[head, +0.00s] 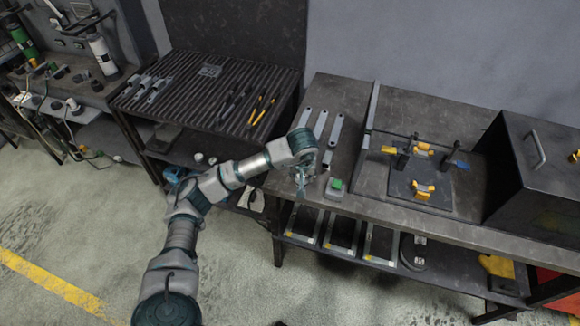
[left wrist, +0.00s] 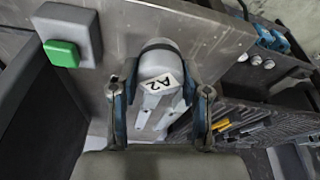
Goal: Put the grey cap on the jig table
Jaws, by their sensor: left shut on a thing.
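My left gripper (head: 302,184) is over the left front part of the jig table (head: 365,190). In the head view the cap is too small and covered by the gripper to make out. I cannot tell whether the cap touches the tabletop below. My right gripper is not in view.
A grey box with a green button (head: 336,188) stands just right of my left gripper. Flat metal brackets (head: 318,125) lie behind it. A fixture plate with orange clamps (head: 420,185) and a dark box (head: 535,180) are farther right. A ribbed table (head: 205,95) stands left.

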